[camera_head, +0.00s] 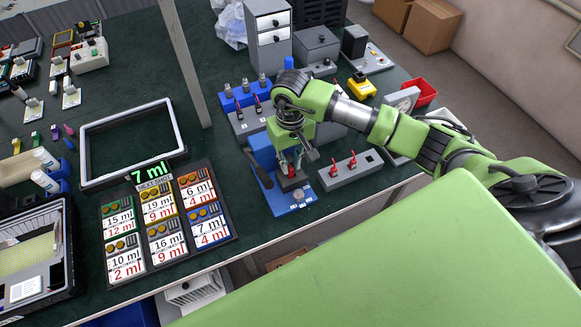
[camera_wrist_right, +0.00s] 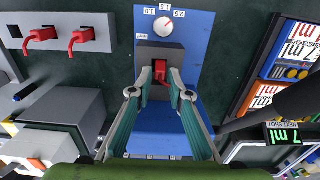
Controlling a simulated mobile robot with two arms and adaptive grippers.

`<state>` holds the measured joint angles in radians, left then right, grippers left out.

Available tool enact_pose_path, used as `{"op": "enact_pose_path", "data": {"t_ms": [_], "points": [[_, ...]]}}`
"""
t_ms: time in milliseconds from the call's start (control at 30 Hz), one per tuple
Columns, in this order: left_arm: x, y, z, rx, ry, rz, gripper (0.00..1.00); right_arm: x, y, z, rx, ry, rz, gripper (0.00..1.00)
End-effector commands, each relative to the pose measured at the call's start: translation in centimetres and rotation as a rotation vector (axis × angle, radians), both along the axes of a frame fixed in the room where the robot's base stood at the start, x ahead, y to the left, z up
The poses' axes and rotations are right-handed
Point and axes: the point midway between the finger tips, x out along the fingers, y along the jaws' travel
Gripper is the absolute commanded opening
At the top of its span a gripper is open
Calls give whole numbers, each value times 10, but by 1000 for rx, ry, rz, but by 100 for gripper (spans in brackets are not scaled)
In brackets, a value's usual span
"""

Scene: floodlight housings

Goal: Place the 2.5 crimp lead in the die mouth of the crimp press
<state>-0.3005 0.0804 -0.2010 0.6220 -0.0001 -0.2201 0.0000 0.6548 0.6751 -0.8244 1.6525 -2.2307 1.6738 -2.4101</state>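The crimp press has a blue base (camera_head: 306,197), a dark lever and a grey die block. It shows from above in the right wrist view (camera_wrist_right: 200,45), with a white dial marked 1.0, 1.5 and 2.5. My right gripper (camera_head: 291,168) points down over the die block. In the right wrist view, its fingertips (camera_wrist_right: 160,76) stand on both sides of a red crimp lead (camera_wrist_right: 160,71) and appear closed on it. The lead is at the die block's mouth; its lower end is hidden, and its size cannot be read. My left gripper is out of view.
A grey rack (camera_head: 350,170) beside the press holds two red leads and an empty slot. Grey boxes with red switches (camera_head: 250,115) stand behind the press. A card board (camera_head: 165,222) lies left of it. The table's front edge is close.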

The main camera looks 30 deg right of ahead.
Motion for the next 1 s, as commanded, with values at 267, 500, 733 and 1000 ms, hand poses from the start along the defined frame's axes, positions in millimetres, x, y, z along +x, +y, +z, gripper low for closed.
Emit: {"op": "enact_pose_path", "data": {"t_ms": [267,500,733,1000], "points": [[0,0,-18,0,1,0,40,2,-1,61,-3,-9,1,17],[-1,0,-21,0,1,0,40,2,-1,87,-2,-7,-1,17],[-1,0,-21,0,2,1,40,2,-1,90,-2,-5,-1,17],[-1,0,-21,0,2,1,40,2,-1,90,-1,-6,-1,17]]}}
